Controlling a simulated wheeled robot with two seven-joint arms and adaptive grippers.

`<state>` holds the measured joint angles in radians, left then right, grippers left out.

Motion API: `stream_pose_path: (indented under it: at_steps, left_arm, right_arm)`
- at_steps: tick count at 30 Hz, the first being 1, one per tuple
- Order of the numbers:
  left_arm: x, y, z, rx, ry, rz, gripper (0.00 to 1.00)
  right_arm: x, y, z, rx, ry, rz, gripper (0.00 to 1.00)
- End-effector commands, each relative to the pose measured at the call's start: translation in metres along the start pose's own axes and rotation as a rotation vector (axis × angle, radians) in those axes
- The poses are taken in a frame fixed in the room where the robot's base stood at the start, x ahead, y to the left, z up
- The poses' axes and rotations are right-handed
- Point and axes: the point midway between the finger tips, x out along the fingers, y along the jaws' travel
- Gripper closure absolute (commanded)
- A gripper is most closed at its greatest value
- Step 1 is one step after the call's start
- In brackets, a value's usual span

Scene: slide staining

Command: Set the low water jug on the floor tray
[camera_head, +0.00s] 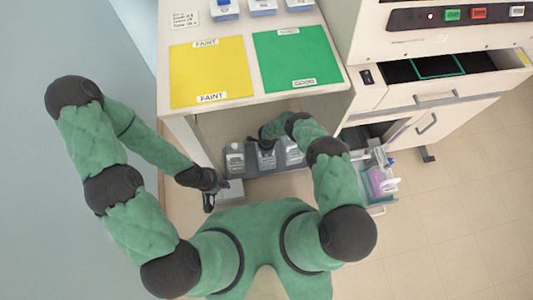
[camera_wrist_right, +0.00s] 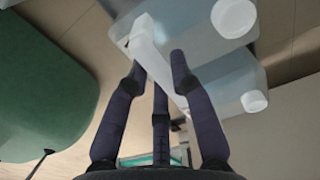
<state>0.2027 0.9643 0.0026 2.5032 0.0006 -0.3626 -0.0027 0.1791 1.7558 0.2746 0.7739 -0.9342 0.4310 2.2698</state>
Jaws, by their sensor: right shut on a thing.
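Several pale jugs with grey labels stand in a row under the table in the head view: a left jug (camera_head: 234,160), a middle jug (camera_head: 267,160) and a right jug (camera_head: 293,154). My right gripper (camera_head: 266,143) is over the middle jug. In the right wrist view my right gripper (camera_wrist_right: 160,72) is shut on the white handle (camera_wrist_right: 150,50) of a translucent jug (camera_wrist_right: 190,35). Whether the jug is lifted is unclear. A dark grey tray (camera_head: 262,171) lies at the row's foot. My left gripper (camera_head: 212,194) is open and empty, left of the row.
A light grey flat piece (camera_head: 231,190) lies in front of the left jug. The table (camera_head: 180,128) above bears a yellow mat (camera_head: 211,75) and a green mat (camera_head: 298,60). Right of my right arm, a pulled-out teal tray (camera_head: 377,201) holds a purple bottle (camera_head: 381,181).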

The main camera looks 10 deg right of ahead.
Motion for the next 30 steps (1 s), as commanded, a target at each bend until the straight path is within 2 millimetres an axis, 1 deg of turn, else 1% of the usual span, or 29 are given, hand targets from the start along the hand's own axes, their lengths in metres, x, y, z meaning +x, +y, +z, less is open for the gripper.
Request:
stream_pose_path:
  at_steps: [5, 9, 10, 11, 12, 13, 25, 29, 30]
  left_arm:
    - [-0.002, 0.001, 0.0, 0.0, 0.001, 0.0, 1.0]
    - [-0.002, 0.001, 0.0, 0.0, 0.001, 0.0, 1.0]
    - [-0.002, 0.001, 0.0, 0.0, 0.001, 0.0, 1.0]
    - [-0.002, 0.001, 0.0, 0.0, 0.001, 0.0, 1.0]
    - [-0.002, 0.001, 0.0, 0.0, 0.001, 0.0, 1.0]
    - [-0.002, 0.001, 0.0, 0.0, 0.001, 0.0, 1.0]
    - [-0.002, 0.001, 0.0, 0.0, 0.001, 0.0, 1.0]
    - [-0.009, 0.003, 0.0, 0.0, 0.001, 0.0, 1.0]
    - [-0.012, 0.004, 0.0, 0.0, 0.001, 0.0, 1.0]
  right_arm:
    - [-0.002, -0.002, -0.001, 0.0, 0.0, -0.003, 1.0]
    - [0.0, -0.002, -0.001, 0.001, 0.001, -0.003, 1.0]
    - [0.001, -0.001, -0.001, 0.001, 0.0, -0.002, 0.74]
    - [0.001, -0.002, -0.001, 0.001, 0.0, -0.002, 0.65]
    - [0.001, -0.001, -0.001, 0.001, 0.0, -0.002, 0.54]
    - [0.001, -0.001, -0.001, 0.0, 0.0, -0.002, 0.53]
    - [-0.002, -0.001, -0.001, 0.0, 0.0, -0.002, 0.53]
    - [-0.02, -0.011, -0.007, 0.0, 0.001, -0.004, 0.53]
    - [-0.028, -0.015, -0.01, 0.0, 0.001, -0.004, 0.53]
